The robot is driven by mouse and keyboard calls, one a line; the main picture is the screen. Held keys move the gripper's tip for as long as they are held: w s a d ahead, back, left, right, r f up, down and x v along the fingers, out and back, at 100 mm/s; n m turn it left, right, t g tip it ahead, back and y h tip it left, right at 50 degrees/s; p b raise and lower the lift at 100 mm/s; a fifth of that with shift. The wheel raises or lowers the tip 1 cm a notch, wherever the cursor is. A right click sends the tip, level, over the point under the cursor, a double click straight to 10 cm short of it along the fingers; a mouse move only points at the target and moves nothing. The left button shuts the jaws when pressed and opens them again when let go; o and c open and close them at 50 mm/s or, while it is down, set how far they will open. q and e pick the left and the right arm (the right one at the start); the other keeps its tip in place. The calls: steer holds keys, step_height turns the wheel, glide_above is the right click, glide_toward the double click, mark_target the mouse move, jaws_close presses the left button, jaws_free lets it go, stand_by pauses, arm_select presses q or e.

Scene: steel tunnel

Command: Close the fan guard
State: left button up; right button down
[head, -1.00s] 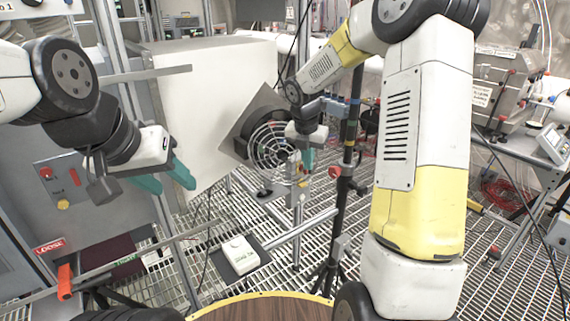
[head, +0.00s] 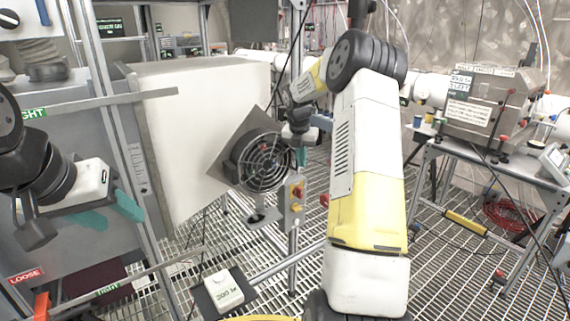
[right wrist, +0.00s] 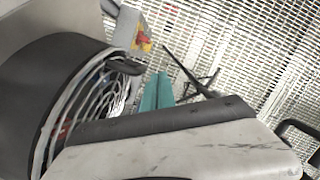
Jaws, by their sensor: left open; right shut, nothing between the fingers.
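The fan (head: 232,150) is a dark round housing on a square grey plate at the side of a big white box. Its wire guard (head: 265,163), pale rings, lies across the fan's front. In the right wrist view the guard (right wrist: 88,100) sits close to the dark housing (right wrist: 45,85); I cannot tell if it is fully flush. My right gripper (head: 301,156) is shut and empty just right of the guard; its teal fingers (right wrist: 157,92) show beside the rings. Touching is unclear. My left gripper (head: 108,211) is open and empty at the left, away from the fan.
A post with a switch box (head: 292,194) stands below right of the fan. The white box (head: 195,120) is behind it. A small labelled block (head: 223,290) sits low in front. A steel bench (head: 500,160) stands at right over grated floor.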

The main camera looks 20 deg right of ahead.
steer(key=shift+w, duration=0.75)
steer(key=shift+w+r, duration=0.1)
